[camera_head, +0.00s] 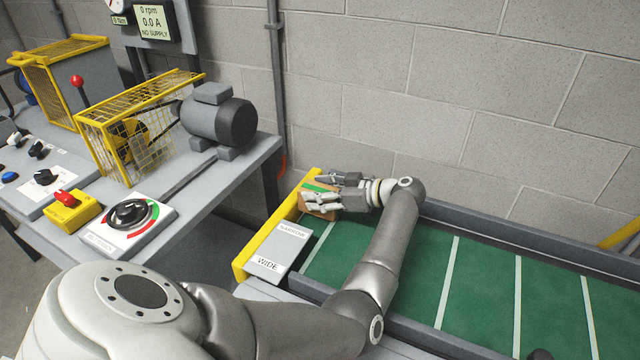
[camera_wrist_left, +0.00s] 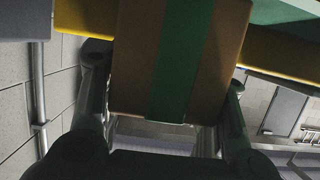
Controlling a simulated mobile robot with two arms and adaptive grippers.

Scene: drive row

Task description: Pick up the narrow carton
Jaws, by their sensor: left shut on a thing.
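The narrow carton (camera_head: 318,204) is brown cardboard with a green stripe. In the head view it is at the far left end of the green conveyor belt (camera_head: 400,255), beside the yellow end stop (camera_head: 274,232), and the fingers partly cover it. My left gripper (camera_head: 322,190) is shut on it, with fingers on both sides. In the left wrist view the carton (camera_wrist_left: 140,60) fills the space between the fingers of the gripper (camera_wrist_left: 165,105), its green stripe down the middle. I cannot tell whether the carton touches the belt. My right gripper is not in view.
A grey block labelled NARROW and WIDE (camera_head: 280,248) sits at the belt's near left corner. Dark rails (camera_head: 520,241) edge the belt. A bench on the left carries a grey motor (camera_head: 218,120), a yellow mesh guard (camera_head: 125,125) and a dial box (camera_head: 127,222). A block wall stands behind.

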